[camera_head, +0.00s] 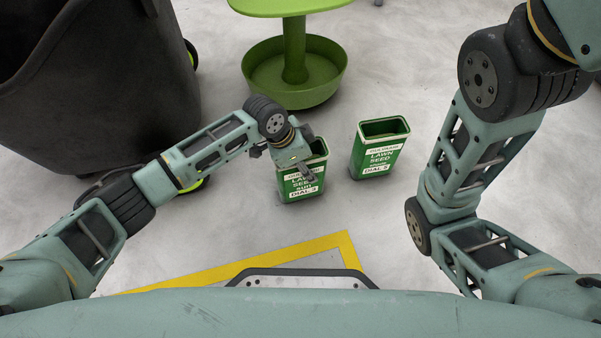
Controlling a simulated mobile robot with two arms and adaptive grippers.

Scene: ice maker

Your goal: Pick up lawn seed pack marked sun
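Two green, open-topped lawn seed packs stand upright on the floor. The left pack (301,188) has a white label with small lettering that seems to read "sun". The right pack (379,154) has a similar label; its small middle line is too small to read surely. My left gripper (305,168) is at the top of the left pack, with a grey finger in front of its upper label. The gripper and wrist hide part of its rim, and whether the fingers grip it is unclear. My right arm is raised at the right; its gripper is out of view.
A large dark bin (100,90) on wheels stands at the upper left. A green round stand with a basin-like base (295,85) is behind the packs. Yellow floor tape (300,246) and a grey metal plate (305,282) lie near my front. Floor right of the packs is clear.

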